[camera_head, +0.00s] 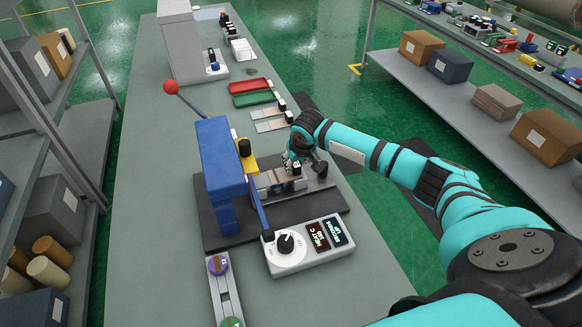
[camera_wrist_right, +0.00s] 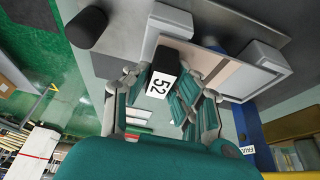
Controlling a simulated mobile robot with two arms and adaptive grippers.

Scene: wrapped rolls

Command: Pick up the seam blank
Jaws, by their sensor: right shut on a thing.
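The seam blank (camera_wrist_right: 218,72) is a pale strip with a pinkish part. It lies between two light-grey blocks in the right wrist view. Its black end tab (camera_wrist_right: 165,68) carries a white label reading 52. My right gripper (camera_wrist_right: 160,92) is closed around this tab, with the fingers hiding part of it. In the head view the blank (camera_head: 268,179) lies at the blue press (camera_head: 220,165), and my right gripper (camera_head: 299,168) is at its right end. Whether the blank is clear of its seat cannot be told. My left gripper is not in view.
A white control box (camera_head: 305,247) with a dial stands in front of the press. A lever with a red knob (camera_head: 170,87) rises behind it. Two similar tabbed strips (camera_head: 267,126), a green tray (camera_head: 255,98) and a red tray (camera_head: 250,85) lie farther back. The bench's left side is clear.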

